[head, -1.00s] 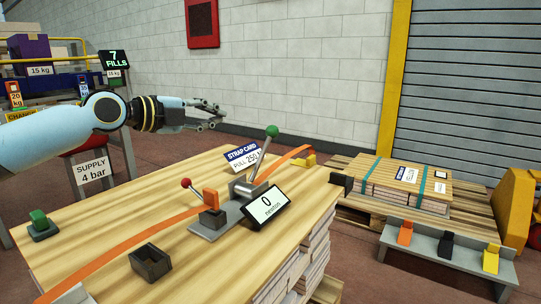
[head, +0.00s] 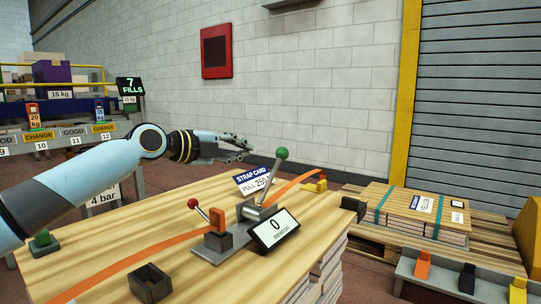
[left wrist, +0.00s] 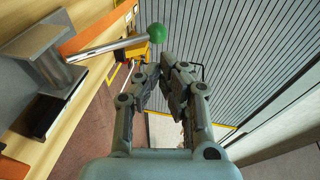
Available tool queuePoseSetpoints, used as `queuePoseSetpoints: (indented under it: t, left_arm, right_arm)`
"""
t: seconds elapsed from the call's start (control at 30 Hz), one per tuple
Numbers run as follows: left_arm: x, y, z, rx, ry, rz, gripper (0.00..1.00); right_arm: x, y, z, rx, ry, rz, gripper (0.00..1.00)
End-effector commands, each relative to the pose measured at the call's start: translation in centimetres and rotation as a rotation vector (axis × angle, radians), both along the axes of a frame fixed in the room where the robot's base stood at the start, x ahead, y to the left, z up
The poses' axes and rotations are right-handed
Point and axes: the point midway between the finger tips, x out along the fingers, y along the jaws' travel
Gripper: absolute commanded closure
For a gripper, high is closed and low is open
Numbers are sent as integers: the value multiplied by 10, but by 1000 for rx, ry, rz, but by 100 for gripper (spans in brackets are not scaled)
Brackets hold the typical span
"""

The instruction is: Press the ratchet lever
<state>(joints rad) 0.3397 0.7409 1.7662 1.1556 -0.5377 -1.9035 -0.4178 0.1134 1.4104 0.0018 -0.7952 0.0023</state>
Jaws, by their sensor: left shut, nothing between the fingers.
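The ratchet (head: 262,212) stands on the wooden stack, with an orange strap (head: 140,260) running through it. Its lever (head: 268,181) is a metal rod with a green ball knob (head: 282,153), tilted up and to the right. The display (head: 274,229) beside it reads 0 newton. My left gripper (head: 246,146) is shut and empty, above the stack and to the left of the green knob, apart from it. In the left wrist view the fingertips (left wrist: 165,68) are close together, with the green knob (left wrist: 157,33) just beyond them. My right gripper is not in view.
A smaller red-knobbed lever (head: 194,204) stands left of the ratchet. A strap card (head: 253,180) says pull 250. A strapped pallet load (head: 420,210) lies to the right.

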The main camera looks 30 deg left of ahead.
Motion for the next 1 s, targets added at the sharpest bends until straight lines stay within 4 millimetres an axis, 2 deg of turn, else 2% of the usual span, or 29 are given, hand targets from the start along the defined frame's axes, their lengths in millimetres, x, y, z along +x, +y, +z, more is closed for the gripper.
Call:
queuePoseSetpoints:
  t: [0.03, 0.2, 0.43, 0.63, 1.0]
  left_arm:
    - [12, -6, -3, -10, -2, -2, 100]
    - [46, -17, -11, -7, 0, -1, 100]
    - [79, -29, -18, -4, 1, -1, 100]
    - [90, -32, -19, 0, 2, -2, 100]
    - [91, -33, -19, 0, 2, -2, 100]
  right_arm:
    - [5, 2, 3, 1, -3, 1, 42]
    - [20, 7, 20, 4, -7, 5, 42]
    - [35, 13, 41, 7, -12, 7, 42]
    - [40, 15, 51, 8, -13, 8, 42]
    - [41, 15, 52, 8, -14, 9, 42]
